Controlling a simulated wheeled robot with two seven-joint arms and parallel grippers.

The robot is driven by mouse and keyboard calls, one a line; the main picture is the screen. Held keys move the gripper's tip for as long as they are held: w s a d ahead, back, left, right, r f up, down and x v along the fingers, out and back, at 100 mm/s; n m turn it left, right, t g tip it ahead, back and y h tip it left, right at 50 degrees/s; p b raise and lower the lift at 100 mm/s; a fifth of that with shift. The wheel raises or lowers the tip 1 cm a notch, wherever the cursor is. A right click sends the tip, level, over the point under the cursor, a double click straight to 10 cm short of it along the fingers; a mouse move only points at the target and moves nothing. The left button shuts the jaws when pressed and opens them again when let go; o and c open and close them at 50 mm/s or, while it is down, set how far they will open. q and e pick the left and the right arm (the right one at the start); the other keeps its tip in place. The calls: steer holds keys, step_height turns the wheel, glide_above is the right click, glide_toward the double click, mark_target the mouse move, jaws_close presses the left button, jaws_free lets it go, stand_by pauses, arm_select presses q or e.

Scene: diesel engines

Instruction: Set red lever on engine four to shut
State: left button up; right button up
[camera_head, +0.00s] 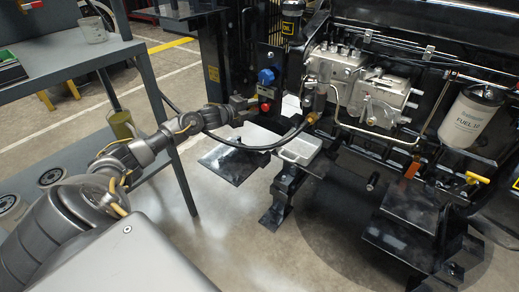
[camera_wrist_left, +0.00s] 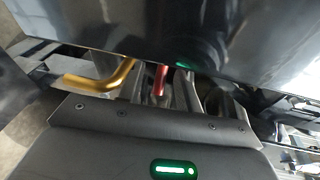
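My left arm reaches in from the left in the head view. My left gripper (camera_head: 243,103) is beside a dark upright panel carrying a blue knob (camera_head: 266,77) and red parts (camera_head: 265,93). In the left wrist view, a short red bar (camera_wrist_left: 161,79), perhaps the red lever, shows just beyond my gripper's grey body, close to the finger area. The fingers are partly hidden there and their spacing is unclear. An orange-red handle (camera_head: 412,166) also shows low on the engine in the head view. I cannot tell which engine is number four. My right gripper is not seen.
A bent brass-yellow bar (camera_wrist_left: 105,80) is left of the red bar, under a large dark panel (camera_wrist_left: 190,30). A black hose (camera_head: 262,148) curves below my gripper. A grey shelf (camera_head: 62,68) stands left. A white fuel filter (camera_head: 470,120) and yellow handle (camera_head: 477,178) are right.

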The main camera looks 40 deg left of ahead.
arm_select(q)
steer(key=shift+w+d+n+y, duration=0.2)
steer(key=shift+d+n+y, duration=0.2)
steer(key=shift+n+y, duration=0.5)
steer(key=y, duration=0.1)
steer(key=n+y+b, duration=0.1)
steer(key=shift+w+d+f+n+y+b, duration=0.1)
steer(key=shift+w+d+n+y+b, duration=0.1)
steer(key=shift+w+n+y+b, duration=0.1)
steer(key=p+v, duration=0.4)
steer(key=v, duration=0.7)
steer(key=s+d+f+n+g+h+p, duration=0.1)
steer(key=s+d+f+n+g+p, duration=0.1)
steer(key=s+d, duration=0.5)
steer(key=s+d+f+n+g+h+p, duration=0.1)
steer(key=s+d+f+n+p, duration=0.3)
steer(key=d, duration=0.9)
step_height(320, 180, down, 2)
steer(key=s+n+g, duration=0.1)
steer(key=s, duration=0.2)
steer(key=shift+d+n+h, duration=0.3)
steer(key=shift+d+n, duration=0.05)
steer(key=shift+n, duration=0.05)
